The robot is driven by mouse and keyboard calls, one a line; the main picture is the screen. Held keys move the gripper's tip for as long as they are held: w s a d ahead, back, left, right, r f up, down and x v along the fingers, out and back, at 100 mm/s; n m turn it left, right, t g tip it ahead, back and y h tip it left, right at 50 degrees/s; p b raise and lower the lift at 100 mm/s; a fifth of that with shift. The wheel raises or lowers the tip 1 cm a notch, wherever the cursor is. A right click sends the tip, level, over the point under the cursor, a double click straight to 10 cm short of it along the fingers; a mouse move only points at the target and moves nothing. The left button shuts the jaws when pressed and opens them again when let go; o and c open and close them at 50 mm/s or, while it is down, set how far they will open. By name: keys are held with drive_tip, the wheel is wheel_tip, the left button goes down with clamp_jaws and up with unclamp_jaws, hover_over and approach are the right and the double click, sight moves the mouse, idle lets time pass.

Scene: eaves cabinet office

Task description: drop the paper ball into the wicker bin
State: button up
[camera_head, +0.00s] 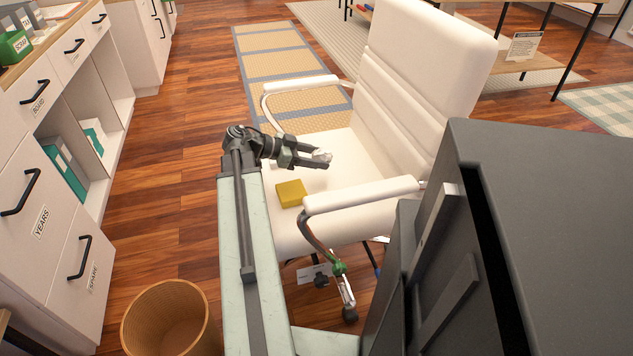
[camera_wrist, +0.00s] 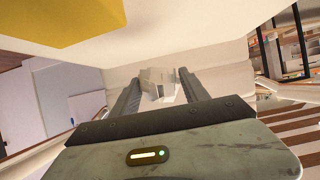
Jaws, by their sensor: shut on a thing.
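The paper ball (camera_head: 322,156) is small and whitish. My gripper (camera_head: 326,160) is shut on it, above the seat of the white office chair. In the wrist view the pale, crumpled ball (camera_wrist: 160,86) sits between the two dark fingers of my gripper (camera_wrist: 162,88). The wicker bin (camera_head: 168,318) is a tan woven tub on the floor at the lower left of the head view. Its top is open and its lower part is cut off by the frame. The bin stands well apart from my gripper and does not show in the wrist view.
A yellow block (camera_head: 291,193) lies on the seat of the white chair (camera_head: 345,150), near my gripper; it also shows in the wrist view (camera_wrist: 60,18). White drawer cabinets (camera_head: 35,165) line the left. Open wooden floor (camera_head: 165,180) lies between cabinets and chair.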

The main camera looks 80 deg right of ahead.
sight(316, 179)
wheel_tip(316, 179, down, 6)
drive_tip(key=b, duration=0.5)
drive_tip(key=shift+f, duration=0.1)
drive_tip(key=shift+r+p, duration=0.25)
drive_tip(key=shift+p, duration=0.05)
drive_tip(key=shift+f, duration=0.2)
drive_tip(key=o, duration=1.3)
